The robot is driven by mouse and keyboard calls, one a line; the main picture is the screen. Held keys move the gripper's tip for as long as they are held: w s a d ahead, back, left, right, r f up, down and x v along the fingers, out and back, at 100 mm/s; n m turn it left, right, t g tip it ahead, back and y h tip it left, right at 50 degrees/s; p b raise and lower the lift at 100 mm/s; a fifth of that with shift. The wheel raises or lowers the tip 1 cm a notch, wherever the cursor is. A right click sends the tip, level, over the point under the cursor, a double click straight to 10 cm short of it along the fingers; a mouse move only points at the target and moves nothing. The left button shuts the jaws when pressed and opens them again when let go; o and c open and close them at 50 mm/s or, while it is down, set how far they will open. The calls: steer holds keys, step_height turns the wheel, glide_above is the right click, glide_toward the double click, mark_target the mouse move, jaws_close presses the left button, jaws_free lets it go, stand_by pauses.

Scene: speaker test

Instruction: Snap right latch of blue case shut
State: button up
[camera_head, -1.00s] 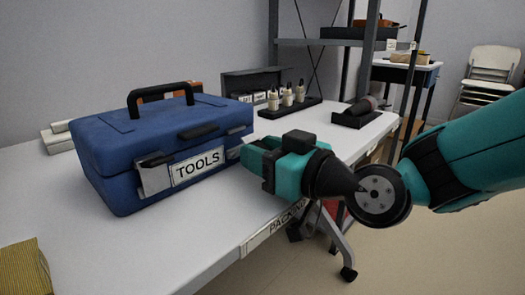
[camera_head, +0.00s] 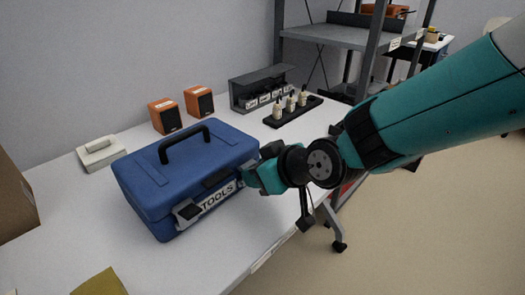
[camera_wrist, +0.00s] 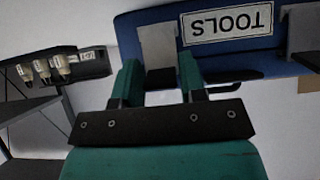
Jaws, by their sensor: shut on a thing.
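The blue case (camera_head: 150,178) stands on the white table with its lid down and its black handle (camera_head: 184,144) on top. Its front has a TOOLS label (camera_head: 217,197), upside down in the wrist view (camera_wrist: 228,22). My gripper (camera_head: 256,178) is at the case's front right corner. In the wrist view its teal fingers (camera_wrist: 160,78) stand on either side of the grey right latch (camera_wrist: 158,42) and are shut on it. In the head view my gripper largely hides this latch. The left latch (camera_head: 187,212) is grey with a dark part; its exact position is unclear.
Two orange speakers (camera_head: 182,112) and a pale device (camera_head: 101,152) stand behind the case. A black tray (camera_head: 293,112) with several small pale bottles and a grey rack (camera_head: 262,88) are at the back right. A cardboard box (camera_head: 14,205) and yellow cloth (camera_head: 100,283) are at left.

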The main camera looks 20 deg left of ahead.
steer(key=shift+w+a+r+h+p, duration=0.15)
steer(key=shift+a+r+h+p, duration=0.25)
steer(key=shift+p, duration=0.65)
steer(key=shift+d+f, duration=0.1)
steer(key=shift+f, duration=0.1)
steer(key=o, duration=0.8)
steer(key=v, duration=0.8)
steer(key=p+v, duration=0.1)
steer(key=v, duration=0.8)
steer(key=shift+w+r, duration=0.15)
steer(key=shift+r, duration=0.25)
